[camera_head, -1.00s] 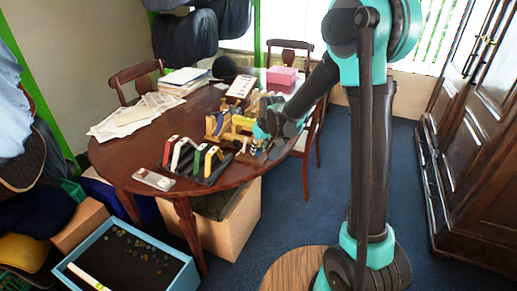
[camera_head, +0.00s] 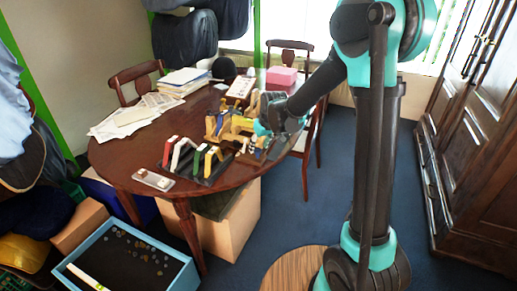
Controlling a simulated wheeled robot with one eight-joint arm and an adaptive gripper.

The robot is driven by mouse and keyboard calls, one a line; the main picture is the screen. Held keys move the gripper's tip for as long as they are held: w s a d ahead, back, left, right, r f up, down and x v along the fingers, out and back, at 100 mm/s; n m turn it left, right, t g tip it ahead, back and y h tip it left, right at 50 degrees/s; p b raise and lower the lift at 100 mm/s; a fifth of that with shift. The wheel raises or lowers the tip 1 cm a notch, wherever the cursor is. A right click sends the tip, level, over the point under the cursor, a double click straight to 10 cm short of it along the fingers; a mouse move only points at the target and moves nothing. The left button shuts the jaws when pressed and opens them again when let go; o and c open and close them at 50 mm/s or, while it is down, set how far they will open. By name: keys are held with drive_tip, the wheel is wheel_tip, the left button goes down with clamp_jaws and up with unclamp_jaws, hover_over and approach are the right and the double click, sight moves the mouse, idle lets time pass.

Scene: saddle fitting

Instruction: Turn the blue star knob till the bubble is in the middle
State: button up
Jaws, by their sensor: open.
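My gripper (camera_head: 262,130) is small in this view, at the right part of the oval table, at the end of my dark arm. It is open, pointing down and left, close beside a yellow wooden fixture (camera_head: 236,124). Small parts stand just below it near the table's right edge, too small to make out. I cannot pick out the blue star knob or the bubble; they are hidden or too small. Whether my gripper touches anything cannot be told.
A rack with red, white and green upright pieces (camera_head: 198,160) stands at the front of the brown table (camera_head: 130,165). Papers (camera_head: 125,118), a pink box (camera_head: 282,75) and a dark round object (camera_head: 224,68) lie farther back. A blue-rimmed tray (camera_head: 75,255) is on the floor.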

drive_tip(key=v, duration=1)
drive_tip(key=shift+d, duration=0.1)
idle(0.5)
drive_tip(key=s+d+f+m+h, duration=0.1)
drive_tip(key=s+d+f+m, duration=0.2)
drive_tip(key=s+d, duration=0.8)
drive_tip(key=s+d+f+m+h, duration=0.1)
drive_tip(key=s+d+f+m, duration=0.2)
drive_tip(key=s+d+f, duration=0.5)
drive_tip(key=s+d, duration=0.4)
drive_tip(key=shift+f+m+t, duration=0.3)
drive_tip(key=shift+m, duration=0.1)
